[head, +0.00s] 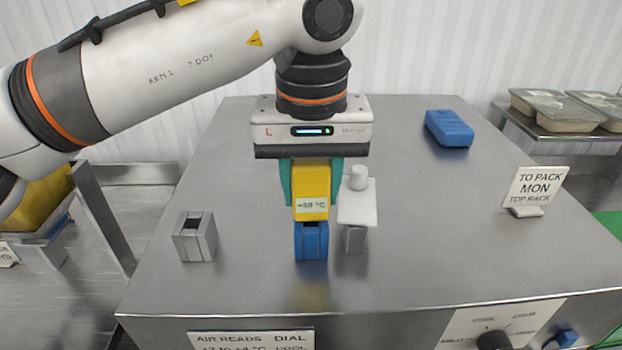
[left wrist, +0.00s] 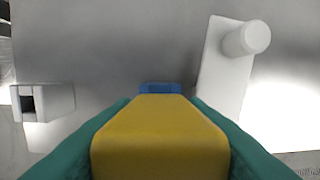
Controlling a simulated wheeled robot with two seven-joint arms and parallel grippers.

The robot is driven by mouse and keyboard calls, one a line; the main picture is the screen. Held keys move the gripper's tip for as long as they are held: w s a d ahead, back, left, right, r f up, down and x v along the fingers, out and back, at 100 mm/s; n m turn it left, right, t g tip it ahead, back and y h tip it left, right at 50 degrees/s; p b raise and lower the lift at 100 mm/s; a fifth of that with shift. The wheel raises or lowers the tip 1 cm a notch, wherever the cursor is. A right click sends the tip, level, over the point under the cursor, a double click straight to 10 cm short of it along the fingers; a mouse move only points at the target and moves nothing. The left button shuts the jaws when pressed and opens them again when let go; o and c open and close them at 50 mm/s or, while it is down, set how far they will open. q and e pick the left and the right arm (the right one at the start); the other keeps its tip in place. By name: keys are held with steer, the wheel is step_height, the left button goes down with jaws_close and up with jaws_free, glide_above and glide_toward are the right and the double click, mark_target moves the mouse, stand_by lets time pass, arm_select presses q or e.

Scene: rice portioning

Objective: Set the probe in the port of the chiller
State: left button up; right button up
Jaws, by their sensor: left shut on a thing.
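My left gripper (head: 310,185), with teal fingers, is shut on the yellow probe (head: 311,181), whose label reads about +18 °C. The probe is upright over the steel top of the chiller (head: 400,250). Directly below it is a blue square socket (head: 311,243) with a dark opening, which looks like the port. The probe's lower end meets or overlaps the socket's top edge in the head view; I cannot tell if it is inside. In the left wrist view, the yellow probe (left wrist: 160,138) hides most of the blue socket (left wrist: 159,88). My right gripper is not in view.
An open steel socket (head: 195,238) stands left. A white plate with a knob (head: 357,205) sits over another steel socket, close to the right finger. A blue block (head: 449,128) and a sign (head: 535,187) stand further right. The front right top is clear.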

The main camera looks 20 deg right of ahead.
arm_select(q)
steer(key=shift+f, duration=0.55)
stand_by(1.1)
steer(key=o, duration=1.1)
steer(key=shift+o, duration=0.2)
steer(key=o, duration=0.4)
steer(key=shift+r, duration=0.1)
steer(key=shift+r+p, duration=3.3)
steer(key=shift+r, duration=0.7)
steer(key=shift+f, duration=0.1)
